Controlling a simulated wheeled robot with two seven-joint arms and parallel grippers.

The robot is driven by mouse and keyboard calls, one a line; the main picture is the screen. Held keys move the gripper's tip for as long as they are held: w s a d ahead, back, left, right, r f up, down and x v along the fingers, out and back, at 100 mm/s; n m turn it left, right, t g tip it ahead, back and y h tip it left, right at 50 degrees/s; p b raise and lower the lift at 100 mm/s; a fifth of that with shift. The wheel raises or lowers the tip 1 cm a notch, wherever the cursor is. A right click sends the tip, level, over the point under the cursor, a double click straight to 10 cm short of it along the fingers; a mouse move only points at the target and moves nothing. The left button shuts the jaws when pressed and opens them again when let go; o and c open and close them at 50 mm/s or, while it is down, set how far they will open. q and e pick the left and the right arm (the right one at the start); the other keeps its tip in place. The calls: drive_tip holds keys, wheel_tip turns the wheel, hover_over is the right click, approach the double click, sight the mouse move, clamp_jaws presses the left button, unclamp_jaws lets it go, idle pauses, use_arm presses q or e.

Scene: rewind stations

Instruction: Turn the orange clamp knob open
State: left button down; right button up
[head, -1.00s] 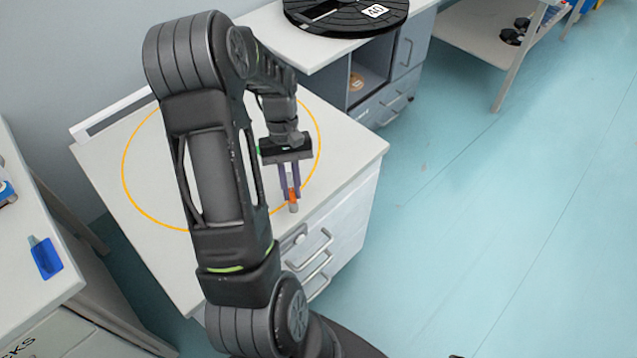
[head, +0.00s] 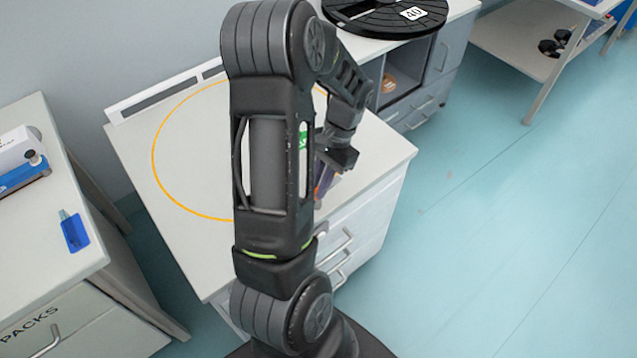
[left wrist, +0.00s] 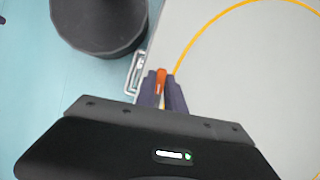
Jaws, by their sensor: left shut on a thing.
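The orange clamp knob (left wrist: 161,77) shows in the left wrist view between the two purple-grey fingers of my left gripper (left wrist: 162,92). The fingers are shut on it, near the edge of the white cabinet top. In the head view my left gripper (head: 323,178) is at the cabinet's front right edge, partly behind my own arm. The knob is mostly hidden there. My right gripper is in neither view.
The white cabinet top (head: 190,155) carries a yellow circle and is otherwise largely bare. A black reel (head: 375,12) marked 40 lies on the counter behind. A side table at left holds a blue item (head: 74,231). Open floor (head: 480,230) lies to the right.

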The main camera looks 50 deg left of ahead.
use_arm(q)
drive_tip(key=shift+m, duration=0.6)
drive_tip(key=shift+y, duration=0.3)
drive_tip(key=c, duration=1.4)
unclamp_jaws()
drive_tip(key=shift+c, duration=0.2)
drive_tip(key=shift+w+r, duration=0.1)
drive_tip(key=v, duration=0.7)
drive_tip(key=shift+r+b, duration=0.3)
drive_tip(key=shift+w, duration=0.15)
